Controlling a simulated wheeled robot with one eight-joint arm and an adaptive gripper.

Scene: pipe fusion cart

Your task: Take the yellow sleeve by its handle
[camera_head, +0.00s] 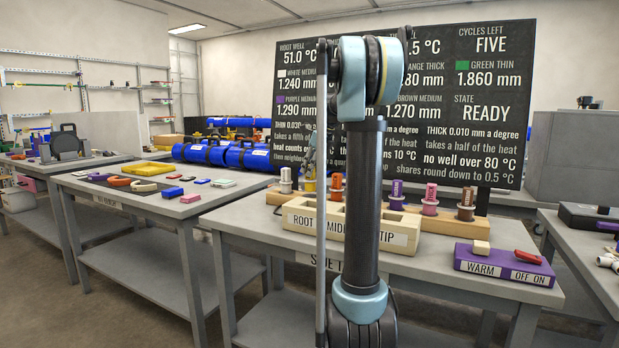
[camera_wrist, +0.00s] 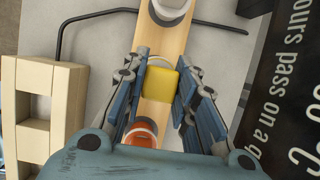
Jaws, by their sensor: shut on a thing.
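The yellow sleeve shows in the wrist view as a yellow square top (camera_wrist: 161,83) between my fingers, above a pale wooden rail (camera_wrist: 153,108). My gripper (camera_wrist: 162,90) is shut on it, with one blue finger on each side. Whether the sleeve still touches the rail is hard to tell from above. In the head view a bit of yellow (camera_head: 310,186) shows low in the row of sleeves, mostly hidden by my arm. A white sleeve (camera_wrist: 170,9) and an orange sleeve (camera_wrist: 140,131) stand on either side along the rail.
A wooden block with square wells (camera_head: 300,219), labelled root, middle and tip, stands in front of the sleeve row. A purple warm box (camera_head: 504,264) sits to its right. A dark display board (camera_head: 500,130) rises close behind. A black bent rod (camera_wrist: 62,35) lies near the rail.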

